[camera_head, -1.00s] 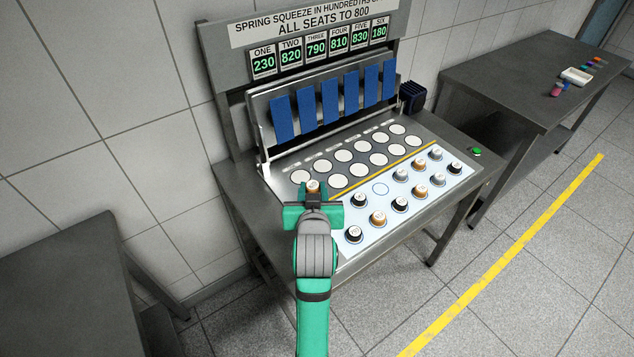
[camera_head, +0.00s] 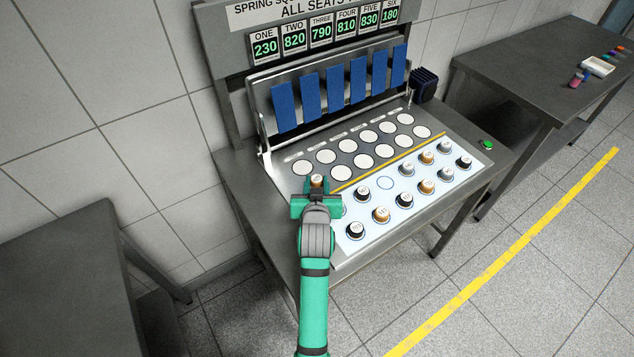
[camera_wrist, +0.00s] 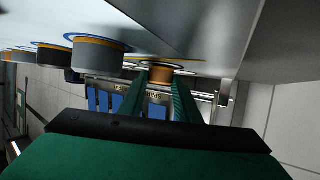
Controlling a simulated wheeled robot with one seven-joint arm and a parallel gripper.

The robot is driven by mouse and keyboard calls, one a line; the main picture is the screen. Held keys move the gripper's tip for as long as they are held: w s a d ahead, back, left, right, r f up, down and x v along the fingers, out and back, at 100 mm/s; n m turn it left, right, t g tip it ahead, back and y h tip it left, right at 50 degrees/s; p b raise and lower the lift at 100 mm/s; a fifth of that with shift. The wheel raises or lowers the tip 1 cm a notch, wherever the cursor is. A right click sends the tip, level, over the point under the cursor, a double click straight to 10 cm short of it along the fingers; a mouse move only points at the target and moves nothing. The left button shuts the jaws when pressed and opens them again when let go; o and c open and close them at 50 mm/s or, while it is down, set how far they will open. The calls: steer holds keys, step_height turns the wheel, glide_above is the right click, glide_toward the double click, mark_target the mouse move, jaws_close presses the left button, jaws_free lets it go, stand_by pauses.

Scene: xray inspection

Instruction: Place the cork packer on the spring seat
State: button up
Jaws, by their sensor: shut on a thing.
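The cork packer (camera_head: 317,180), brown with a pale top, is between the fingers of my gripper (camera_head: 317,186). My gripper is shut on it at the left end of the front row of white round seats. The seat under it is hidden, and I cannot tell whether the packer touches it. In the wrist view the brown packer (camera_wrist: 160,76) shows between the two green fingers, close to the panel surface. A bare seat (camera_head: 303,168) lies just behind, and another bare seat (camera_head: 341,171) lies to the right.
A white tray (camera_head: 345,250) holds several black, brown and grey packers to the right, with one empty ring outline (camera_head: 385,183). Blue flaps (camera_head: 284,107) stand behind the seats. The display (camera_head: 264,49) reads 230 for ONE. A green button (camera_head: 487,143) is at the right.

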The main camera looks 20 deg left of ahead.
steer(key=shift+d+f, duration=0.1)
steer(key=shift+f, duration=0.05)
steer(key=o, duration=1)
steer(key=v, duration=1.2)
